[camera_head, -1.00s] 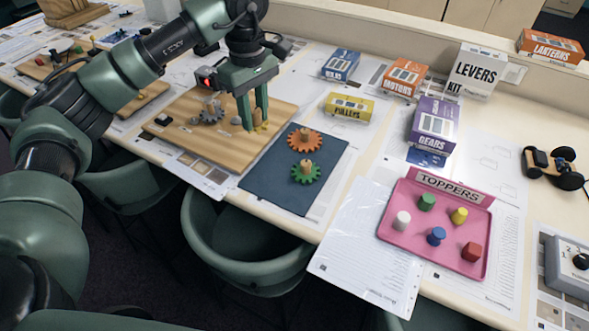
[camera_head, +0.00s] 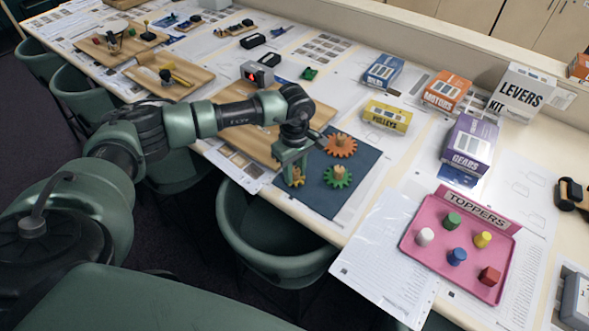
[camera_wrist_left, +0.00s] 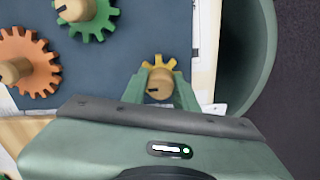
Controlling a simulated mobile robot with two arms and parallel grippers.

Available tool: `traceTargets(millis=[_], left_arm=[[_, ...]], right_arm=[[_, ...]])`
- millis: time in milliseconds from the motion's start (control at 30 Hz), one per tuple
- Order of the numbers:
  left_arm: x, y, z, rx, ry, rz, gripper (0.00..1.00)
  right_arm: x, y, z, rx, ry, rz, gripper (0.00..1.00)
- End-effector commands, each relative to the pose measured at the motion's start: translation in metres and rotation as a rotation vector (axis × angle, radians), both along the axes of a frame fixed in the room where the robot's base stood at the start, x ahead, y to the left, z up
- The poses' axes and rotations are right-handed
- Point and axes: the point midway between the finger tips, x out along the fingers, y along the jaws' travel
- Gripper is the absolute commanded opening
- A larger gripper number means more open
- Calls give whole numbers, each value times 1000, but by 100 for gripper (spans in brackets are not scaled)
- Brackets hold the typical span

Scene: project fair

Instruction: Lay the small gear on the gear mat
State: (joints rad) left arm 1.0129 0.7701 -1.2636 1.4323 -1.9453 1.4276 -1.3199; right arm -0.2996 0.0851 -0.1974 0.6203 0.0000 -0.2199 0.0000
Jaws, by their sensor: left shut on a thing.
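The small yellow gear (camera_head: 298,181) has a wooden peg in its middle. My left gripper (camera_head: 291,176) is shut on it, over the left part of the dark blue gear mat (camera_head: 322,203). In the left wrist view the small gear (camera_wrist_left: 158,84) sits between the two green fingertips (camera_wrist_left: 159,91), with the mat (camera_wrist_left: 105,72) behind it. I cannot tell whether the gear touches the mat. A green gear (camera_head: 338,176) and an orange gear (camera_head: 340,145) with wooden pegs lie on the mat, apart from the small gear. My right gripper is out of view.
A wooden board (camera_head: 238,122) lies left of the mat, partly behind my arm. A pink toppers tray (camera_head: 412,238) with coloured pieces stands to the right. Kit boxes, such as the yellow pulleys box (camera_head: 387,116), line the back. A green chair (camera_head: 262,235) stands at the front edge.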

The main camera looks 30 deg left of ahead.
Motion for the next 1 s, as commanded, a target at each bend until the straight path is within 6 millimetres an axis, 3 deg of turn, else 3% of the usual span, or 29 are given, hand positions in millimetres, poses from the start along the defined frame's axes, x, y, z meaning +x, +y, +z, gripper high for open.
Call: traceTargets(millis=[433,467,500,533,933,1000], left_arm=[[0,0,-9,0,-1,0,0],[0,0,-7,0,-1,0,37],[0,0,-7,0,-1,0,48],[0,0,-7,0,-1,0,51],[0,0,-1,0,-1,1,51],[2,0,5,-1,-5,0,51]], right_arm=[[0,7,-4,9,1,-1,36],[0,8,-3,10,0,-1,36],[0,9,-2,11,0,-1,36],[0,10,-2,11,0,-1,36],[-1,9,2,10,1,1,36],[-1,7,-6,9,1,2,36]])
